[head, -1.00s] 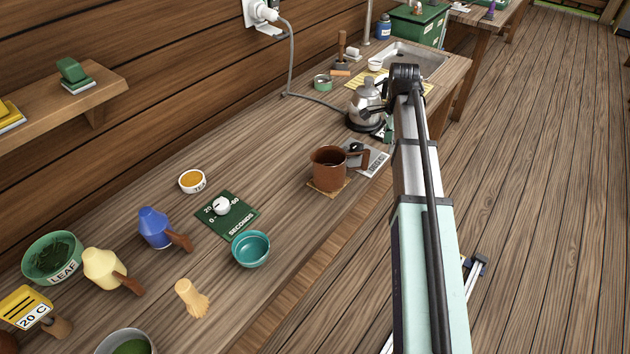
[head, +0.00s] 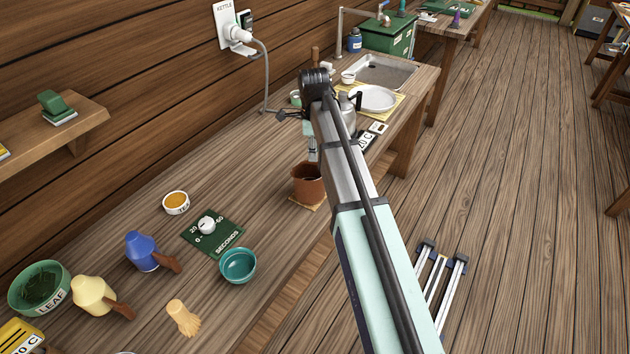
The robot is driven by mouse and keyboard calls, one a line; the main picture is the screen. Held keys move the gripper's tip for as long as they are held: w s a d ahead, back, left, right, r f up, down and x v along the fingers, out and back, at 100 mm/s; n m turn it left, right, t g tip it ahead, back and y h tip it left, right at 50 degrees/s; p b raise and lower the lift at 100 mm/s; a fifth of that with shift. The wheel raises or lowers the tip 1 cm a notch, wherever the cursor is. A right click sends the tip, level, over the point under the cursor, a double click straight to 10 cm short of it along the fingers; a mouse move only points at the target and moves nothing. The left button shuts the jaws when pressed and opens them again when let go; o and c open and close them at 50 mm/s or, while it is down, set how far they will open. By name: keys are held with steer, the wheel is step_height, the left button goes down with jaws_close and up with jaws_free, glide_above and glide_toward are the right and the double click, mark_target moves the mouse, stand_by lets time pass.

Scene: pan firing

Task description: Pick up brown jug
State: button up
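The brown jug (head: 308,184) stands upright on a small tan mat (head: 304,204) on the wooden bench, just left of my arm. Its right side and handle are hidden behind the arm. The end of my arm is above and beyond the jug, near the kettle.
A silver kettle (head: 347,109) is partly hidden behind my arm. A teal bowl (head: 238,265), a green timer board (head: 229,240) and a white-rimmed orange dish (head: 176,202) lie left of the jug. A grey cable (head: 266,80) runs down the wall.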

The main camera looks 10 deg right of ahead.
mark_target(312, 173)
steer(key=shift+s+a+f+p, duration=0.15)
steer(key=shift+f+p, duration=0.55)
steer(key=shift+f, duration=1.2)
steer(key=shift+s+a+f+p, duration=0.15)
steer(key=shift+f+p, duration=0.5)
steer(key=shift+f, duration=1.25)
steer(key=shift+w+f, duration=0.15)
steer(key=shift+f, duration=0.6)
jaws_close()
